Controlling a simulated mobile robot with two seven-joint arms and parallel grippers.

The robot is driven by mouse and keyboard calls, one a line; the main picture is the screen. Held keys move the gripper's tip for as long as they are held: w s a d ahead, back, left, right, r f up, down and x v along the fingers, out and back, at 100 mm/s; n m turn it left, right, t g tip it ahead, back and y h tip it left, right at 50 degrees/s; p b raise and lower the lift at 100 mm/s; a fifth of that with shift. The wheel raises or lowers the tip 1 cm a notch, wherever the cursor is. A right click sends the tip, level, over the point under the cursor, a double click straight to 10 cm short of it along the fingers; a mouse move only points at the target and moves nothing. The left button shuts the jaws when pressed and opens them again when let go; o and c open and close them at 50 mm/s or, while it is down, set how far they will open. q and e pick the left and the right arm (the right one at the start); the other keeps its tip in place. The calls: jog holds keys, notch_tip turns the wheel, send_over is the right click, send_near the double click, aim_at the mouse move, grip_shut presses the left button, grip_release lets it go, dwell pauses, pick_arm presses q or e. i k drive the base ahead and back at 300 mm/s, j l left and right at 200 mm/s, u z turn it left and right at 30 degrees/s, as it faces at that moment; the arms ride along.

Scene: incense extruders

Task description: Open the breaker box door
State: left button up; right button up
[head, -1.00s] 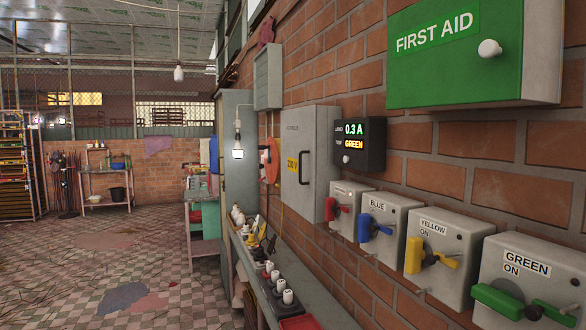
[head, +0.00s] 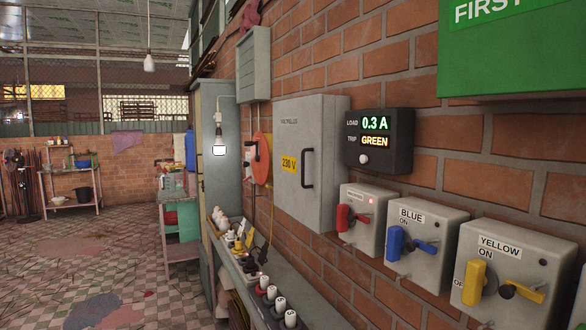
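The breaker box, a grey metal cabinet (head: 305,140) on the brick wall, is near the middle of the head view. Its door is shut. The door carries a yellow "230 V" label (head: 289,165), small dark lettering near its top and a dark vertical handle (head: 307,168) toward its right side. Neither of my grippers shows in the head view.
Right of the cabinet hang a black display (head: 379,141) reading 0.3 A and GREEN, and red, blue (head: 427,247) and yellow (head: 512,276) switch boxes. A green first aid box (head: 520,60) is upper right. A narrow bench (head: 262,292) with plugs runs below. Open tiled floor lies left.

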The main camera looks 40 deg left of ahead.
aim_at(298, 133)
jog(key=i+j, duration=0.1)
jog(key=j, duration=1.15)
jog(key=i+j, duration=0.15)
jog(key=j, duration=0.5)
